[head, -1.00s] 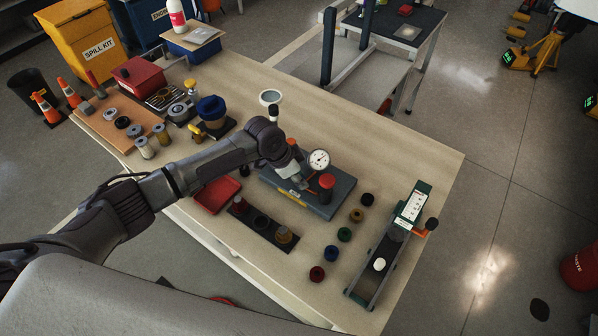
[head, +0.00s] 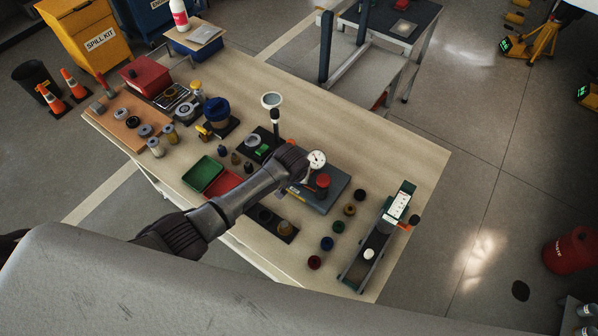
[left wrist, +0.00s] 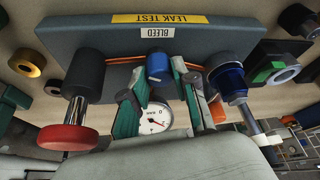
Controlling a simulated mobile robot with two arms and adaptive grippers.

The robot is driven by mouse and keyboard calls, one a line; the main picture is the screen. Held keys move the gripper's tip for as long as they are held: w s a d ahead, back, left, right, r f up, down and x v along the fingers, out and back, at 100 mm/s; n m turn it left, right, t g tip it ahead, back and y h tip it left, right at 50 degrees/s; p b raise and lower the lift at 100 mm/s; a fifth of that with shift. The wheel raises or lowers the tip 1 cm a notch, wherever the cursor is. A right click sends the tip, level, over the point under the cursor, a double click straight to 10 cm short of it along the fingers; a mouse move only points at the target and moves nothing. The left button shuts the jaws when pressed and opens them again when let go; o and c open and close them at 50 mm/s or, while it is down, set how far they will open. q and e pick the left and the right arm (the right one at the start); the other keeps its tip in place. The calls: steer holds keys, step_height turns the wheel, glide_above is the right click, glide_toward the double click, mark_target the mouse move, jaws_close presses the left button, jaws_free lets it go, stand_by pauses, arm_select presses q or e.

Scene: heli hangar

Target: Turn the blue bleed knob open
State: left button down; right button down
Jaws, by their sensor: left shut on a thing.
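The blue bleed knob (left wrist: 157,67) sits under the BLEED label (left wrist: 157,32) on the grey leak test block (left wrist: 85,35) in the left wrist view. My left gripper (left wrist: 162,80) is shut on the knob, with one teal-padded finger on each side of it. In the head view the leak test block (head: 327,200) lies on the bench, and my left wrist covers the knob and fingers. My right gripper is in neither view.
A dial gauge (head: 316,160) and a red-capped post (head: 322,181) stand close to my wrist. In the left wrist view a red knob (left wrist: 68,138) is at the left and a blue fitting (left wrist: 228,82) at the right.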

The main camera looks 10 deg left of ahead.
arm_select(q)
steer(key=n+y, duration=0.1)
steer(key=n, duration=0.1)
steer(key=shift+d+n, duration=0.15)
steer(key=shift+n, duration=0.15)
steer(key=shift+n+y, duration=0.4)
steer(key=shift+n, duration=0.8)
steer(key=c, duration=0.9)
jaws_free()
steer(key=v, duration=1.2)
steer(key=shift+w, duration=0.15)
